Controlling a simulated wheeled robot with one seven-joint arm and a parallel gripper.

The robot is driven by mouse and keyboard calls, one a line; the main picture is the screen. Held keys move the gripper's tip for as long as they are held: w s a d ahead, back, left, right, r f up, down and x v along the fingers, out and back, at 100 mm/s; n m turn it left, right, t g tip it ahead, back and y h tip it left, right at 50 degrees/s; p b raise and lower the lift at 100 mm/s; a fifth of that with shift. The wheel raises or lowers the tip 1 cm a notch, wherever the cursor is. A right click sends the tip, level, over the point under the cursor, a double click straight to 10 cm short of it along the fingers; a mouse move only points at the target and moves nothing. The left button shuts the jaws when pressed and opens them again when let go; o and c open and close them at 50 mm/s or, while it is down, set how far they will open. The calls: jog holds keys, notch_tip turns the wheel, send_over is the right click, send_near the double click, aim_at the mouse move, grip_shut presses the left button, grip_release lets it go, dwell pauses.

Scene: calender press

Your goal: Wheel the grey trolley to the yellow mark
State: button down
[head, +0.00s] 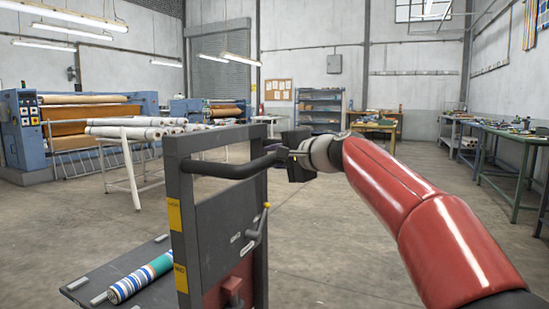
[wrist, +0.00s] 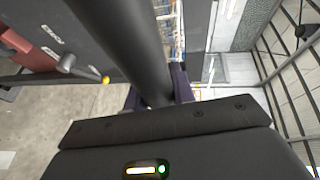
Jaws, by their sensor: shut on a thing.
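The grey trolley (head: 215,220) stands close in front of me, left of centre in the head view. It has an upright frame with yellow labels and a low deck (head: 90,285) bearing a blue, white and green striped roll (head: 140,278). My gripper (head: 283,155) is shut on the right part of the trolley's dark handle bar (head: 225,168). In the wrist view the handle bar (wrist: 125,40) runs down between the fingers of my gripper (wrist: 158,100). A lever with a yellow tip (wrist: 85,68) is beside it. I see no yellow floor mark in either view.
A rack of white rolls (head: 135,135) and a blue calender press (head: 75,120) stand to the left. Workbenches (head: 510,135) line the right wall. A shelf (head: 320,105) and a table (head: 375,127) stand at the back. The floor between trolley and right benches is clear.

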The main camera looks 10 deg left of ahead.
jog(key=shift+a, duration=0.2)
jog(key=shift+f, duration=0.1)
jog(key=c, duration=1.2)
grip_release()
jog(key=shift+o, duration=0.2)
jog(key=b+v, duration=0.2)
jog(key=v, duration=0.5)
jog(key=shift+s+d, duration=0.2)
jog(key=shift+d, duration=0.1)
jog(key=s+d+f+n+g+h, duration=0.1)
jog(key=s+d+f+h, duration=0.3)
jog(key=s+f, duration=0.7)
jog(key=s+d+f+n+g+h, duration=0.2)
jog(key=s+d+f+n+h, duration=0.1)
jog(key=s+d+f, duration=0.5)
jog(key=s+d+f+n+g+h, duration=0.1)
jog(key=s+d+f+n+h, duration=0.2)
jog(key=s+f, duration=1.1)
jog(key=d+f+h, duration=0.1)
jog(key=d+h, duration=0.1)
jog(key=d, duration=0.1)
jog(key=shift+d+f+g, duration=0.2)
jog(key=shift+d+g, duration=0.15)
jog(key=shift+g, duration=0.05)
